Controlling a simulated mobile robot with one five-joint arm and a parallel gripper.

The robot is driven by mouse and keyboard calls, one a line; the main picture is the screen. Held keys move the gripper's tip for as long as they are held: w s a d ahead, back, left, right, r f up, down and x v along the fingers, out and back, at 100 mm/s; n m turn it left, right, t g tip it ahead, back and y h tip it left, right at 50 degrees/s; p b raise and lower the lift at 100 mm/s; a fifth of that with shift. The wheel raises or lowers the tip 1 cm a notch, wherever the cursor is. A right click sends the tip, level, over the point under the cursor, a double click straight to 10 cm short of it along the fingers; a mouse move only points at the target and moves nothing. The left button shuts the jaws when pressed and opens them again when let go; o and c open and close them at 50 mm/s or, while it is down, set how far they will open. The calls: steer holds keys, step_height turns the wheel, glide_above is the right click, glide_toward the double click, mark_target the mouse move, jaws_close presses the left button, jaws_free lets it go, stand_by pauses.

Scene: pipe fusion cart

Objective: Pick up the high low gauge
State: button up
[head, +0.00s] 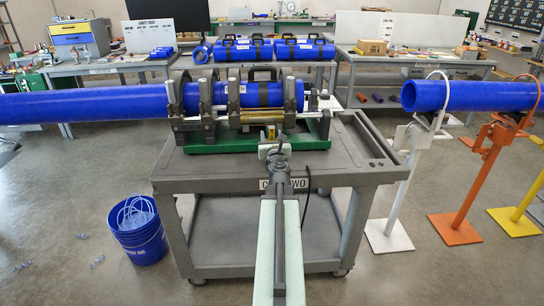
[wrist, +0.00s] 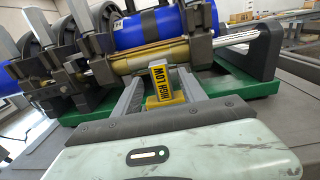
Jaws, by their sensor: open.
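The high low gauge (wrist: 162,76) is a small yellow block with a black-lettered label, seen in the wrist view in front of the fusion machine's brass-coloured cylinder. In the head view a small yellow patch of it (head: 270,132) shows just beyond my gripper (head: 274,147). In the wrist view the two grey fingers of my gripper (wrist: 160,84) are apart, one on each side of the gauge. I cannot tell whether either finger touches it. The lower part of the gauge is partly hidden by the gripper body.
The fusion machine's green base (head: 228,143) sits on a grey cart (head: 220,176), with a long blue pipe (head: 80,107) reaching left. Clamps and a steel rod stand close behind the gauge. A blue bucket (head: 138,240) is left of the cart; pipe stands (head: 480,180) are right.

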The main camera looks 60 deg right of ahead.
steer(key=shift+w+d+r, duration=0.2)
steer(key=shift+d, duration=0.2)
steer(key=x, duration=0.4)
steer(key=shift+w+d, duration=0.1)
steer(key=shift+d, duration=0.05)
steer(key=shift+r, duration=0.1)
jaws_close()
stand_by(0.7)
